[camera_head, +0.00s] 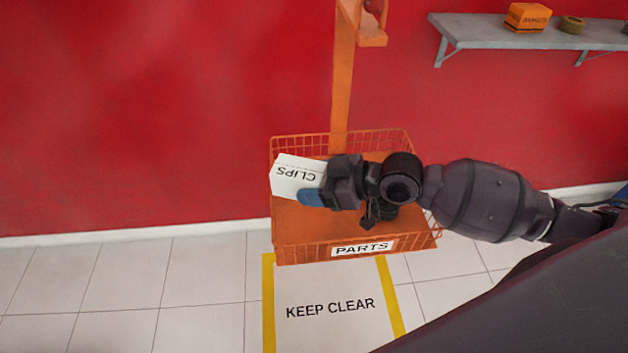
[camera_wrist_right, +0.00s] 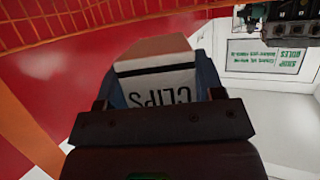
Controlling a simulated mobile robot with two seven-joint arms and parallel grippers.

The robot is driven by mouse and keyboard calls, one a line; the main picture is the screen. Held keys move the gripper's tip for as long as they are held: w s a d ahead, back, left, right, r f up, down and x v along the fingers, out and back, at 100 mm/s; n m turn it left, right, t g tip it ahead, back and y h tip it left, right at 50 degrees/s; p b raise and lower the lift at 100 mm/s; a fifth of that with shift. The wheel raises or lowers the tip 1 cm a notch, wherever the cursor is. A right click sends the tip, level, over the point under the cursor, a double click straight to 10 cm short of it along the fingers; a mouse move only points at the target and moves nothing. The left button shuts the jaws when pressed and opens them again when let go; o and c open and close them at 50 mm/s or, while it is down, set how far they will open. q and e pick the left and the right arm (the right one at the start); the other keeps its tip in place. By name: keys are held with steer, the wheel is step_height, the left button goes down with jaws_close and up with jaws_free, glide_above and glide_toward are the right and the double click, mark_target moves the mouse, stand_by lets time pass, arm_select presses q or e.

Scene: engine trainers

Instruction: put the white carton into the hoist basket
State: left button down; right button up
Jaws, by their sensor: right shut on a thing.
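The white carton (camera_head: 294,176), marked CLIPS, is in my right gripper (camera_head: 312,193), which is shut on it. In the head view the carton shows over the left part of the orange wire hoist basket (camera_head: 290,247), labelled PARTS. I cannot tell whether it touches the basket. In the right wrist view the carton (camera_wrist_right: 160,82) sits between the blue fingertips (camera_wrist_right: 162,92), and the basket's orange mesh (camera_wrist_right: 60,22) is along the top. My left gripper is not in view.
An orange post (camera_head: 342,80) rises behind the basket against the red wall. A grey shelf (camera_head: 490,32) at the upper right holds an orange box (camera_head: 528,17) and a small round item (camera_head: 571,25). The tiled floor has a yellow-taped KEEP CLEAR area (camera_head: 330,308).

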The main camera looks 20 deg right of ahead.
steer(key=shift+f, duration=0.45)
steer(key=o, duration=1.1)
steer(key=shift+r, duration=0.3)
steer(key=v, duration=1.2)
steer(key=shift+r, duration=0.25)
